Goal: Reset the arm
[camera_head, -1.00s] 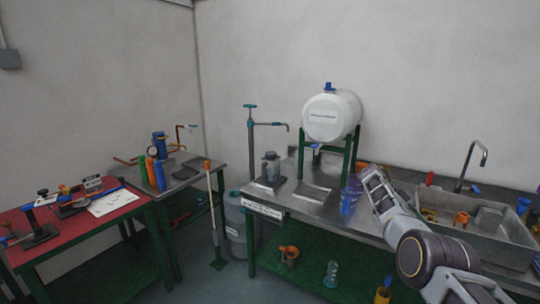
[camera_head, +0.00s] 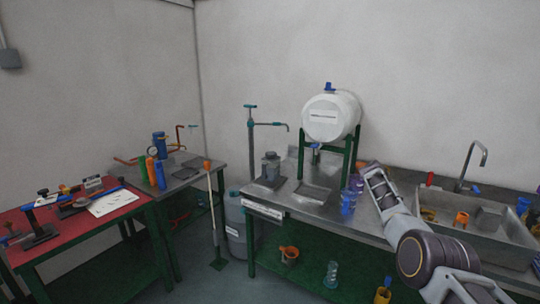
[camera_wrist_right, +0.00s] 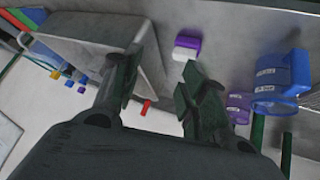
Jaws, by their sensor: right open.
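My right arm reaches in from the lower right in the head view. Its gripper (camera_head: 372,172) is over the steel bench, just right of the blue and purple cups. In the right wrist view the gripper (camera_wrist_right: 160,68) has its two fingers spread apart with nothing between them. The blue cup (camera_head: 347,203) stands on the bench; it also shows in the right wrist view (camera_wrist_right: 284,76) to the right of the fingers. The purple cup (camera_head: 357,182) is beside it, partly behind the right finger in the wrist view (camera_wrist_right: 238,106). My left gripper is not in view.
A white tank (camera_head: 330,117) on a green stand rises left of the gripper. A sink (camera_head: 495,232) with a tap (camera_head: 480,155) lies to the right. A red-topped table (camera_head: 75,235) stands far left. The air above the bench's right part is clear.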

